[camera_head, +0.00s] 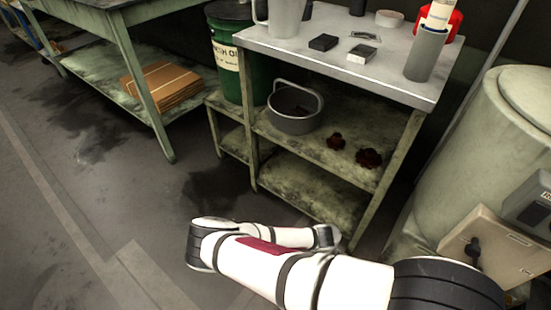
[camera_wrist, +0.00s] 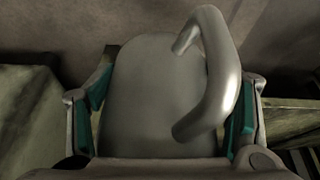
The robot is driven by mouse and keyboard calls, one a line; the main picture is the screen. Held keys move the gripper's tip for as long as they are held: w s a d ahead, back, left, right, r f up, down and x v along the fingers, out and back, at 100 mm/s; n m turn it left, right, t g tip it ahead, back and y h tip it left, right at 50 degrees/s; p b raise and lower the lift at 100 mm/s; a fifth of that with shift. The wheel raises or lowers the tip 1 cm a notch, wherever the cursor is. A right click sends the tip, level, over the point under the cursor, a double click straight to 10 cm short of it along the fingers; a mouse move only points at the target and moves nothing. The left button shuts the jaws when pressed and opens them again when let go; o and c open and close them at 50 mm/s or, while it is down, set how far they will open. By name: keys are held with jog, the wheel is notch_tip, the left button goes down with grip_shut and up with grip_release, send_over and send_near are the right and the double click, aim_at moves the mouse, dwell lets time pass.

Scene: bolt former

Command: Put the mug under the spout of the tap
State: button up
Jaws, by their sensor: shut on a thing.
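The mug (camera_wrist: 150,85) is a smooth grey metal body with a thick curved handle (camera_wrist: 224,70). In the wrist view it fills the space between the teal-padded fingers of my gripper (camera_wrist: 172,92). My gripper is shut on it, with the handle towards the camera and to the right. In the head view my arm lies low in front of the bench; the gripper and mug cannot be made out there. I cannot make out a tap or spout in either view.
A metal-topped bench (camera_head: 310,47) holds a grey jug (camera_head: 286,14), small blocks and a grey cylinder (camera_head: 425,54). Its shelf holds a grey bucket (camera_head: 294,120) and dark red pieces (camera_head: 368,158). A green drum (camera_head: 236,75) stands left, a pale tank (camera_head: 490,150) right. Floor at left is open.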

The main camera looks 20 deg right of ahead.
jog(key=shift+w+a+r, duration=0.2)
jog(key=shift+w+a, duration=0.05)
jog(key=w+a+r+n+y, duration=0.15)
jog(key=w+a+r, duration=0.25)
jog(key=r, duration=0.6)
jog(key=w+a+r+n+t, duration=0.15)
jog(key=w+a+r, duration=0.25)
jog(key=r, duration=0.6)
jog(key=w+a+r+n+y, duration=0.1)
jog(key=w+a+r+n, duration=0.25)
jog(key=r, duration=0.65)
jog(key=s+r+n+p, duration=0.1)
jog(key=s+r+p, duration=0.3)
jog(key=r+p, duration=0.6)
jog(key=s+r+n+p, duration=0.1)
jog(key=s+r+p, duration=0.3)
jog(key=r+p, duration=0.6)
jog(key=s+d+r+n+p, duration=0.1)
jog(key=s+r+p, duration=0.3)
jog(key=r+p, duration=0.7)
notch_tip(320, 180, up, 12)
jog(key=shift+s+f+y, duration=0.1)
jog(key=shift+s+y, duration=0.05)
jog(key=shift+y, duration=0.3)
jog(key=shift+d, duration=0.1)
